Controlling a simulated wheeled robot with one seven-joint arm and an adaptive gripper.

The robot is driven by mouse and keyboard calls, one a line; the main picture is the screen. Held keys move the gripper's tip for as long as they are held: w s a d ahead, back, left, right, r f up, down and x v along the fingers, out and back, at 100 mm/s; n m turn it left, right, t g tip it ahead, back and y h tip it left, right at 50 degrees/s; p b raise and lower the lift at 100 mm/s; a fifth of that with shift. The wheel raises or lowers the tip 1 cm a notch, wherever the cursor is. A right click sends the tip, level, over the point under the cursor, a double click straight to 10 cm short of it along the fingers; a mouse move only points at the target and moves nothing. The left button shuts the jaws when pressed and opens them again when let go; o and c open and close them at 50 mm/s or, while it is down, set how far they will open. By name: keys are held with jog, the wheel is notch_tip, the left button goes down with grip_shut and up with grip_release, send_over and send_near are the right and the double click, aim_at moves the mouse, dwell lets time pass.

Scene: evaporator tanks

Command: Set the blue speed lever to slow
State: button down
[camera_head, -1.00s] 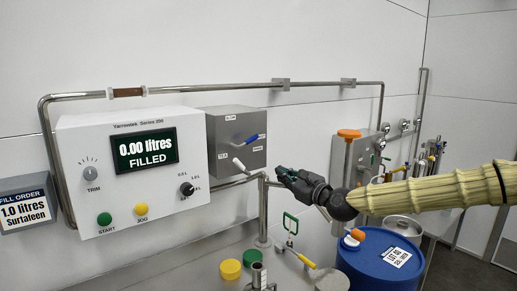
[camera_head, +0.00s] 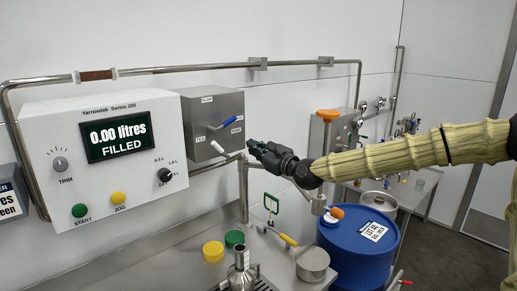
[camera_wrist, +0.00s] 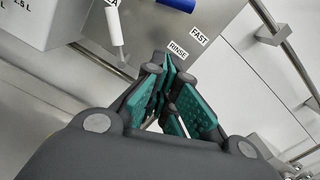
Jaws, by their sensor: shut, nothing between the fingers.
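The blue speed lever (camera_head: 228,122) sticks out of the grey steel box (camera_head: 202,160), its handle pointing right and slightly up. The wrist view shows part of the blue handle (camera_wrist: 177,4) at the top edge, next to the FAST label (camera_wrist: 199,35). A SLOW label (camera_head: 207,99) is at the top of the box face. My gripper (camera_head: 252,146) is shut and empty, to the right of and below the blue lever, apart from it. The wrist view shows its green-padded fingertips (camera_wrist: 165,68) close together, over the box's lower edge.
A white-handled lever (camera_head: 219,148) sits below the blue one, near a RINSE label (camera_wrist: 178,50). The white control panel (camera_head: 120,190) reads 0.00 litres. A vertical pipe (camera_head: 244,195) stands below my gripper. A blue drum (camera_head: 355,255) is lower right.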

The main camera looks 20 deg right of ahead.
jog(key=w+a+r+p, duration=0.3)
jog(key=w+p, duration=0.1)
jog(key=w, duration=0.2)
jog(key=shift+a+r, duration=0.4)
jog(key=shift+w+b, duration=0.1)
jog(key=shift+b, duration=0.2)
jog(key=shift+r+n, duration=0.25)
jog(key=shift+n, duration=0.15)
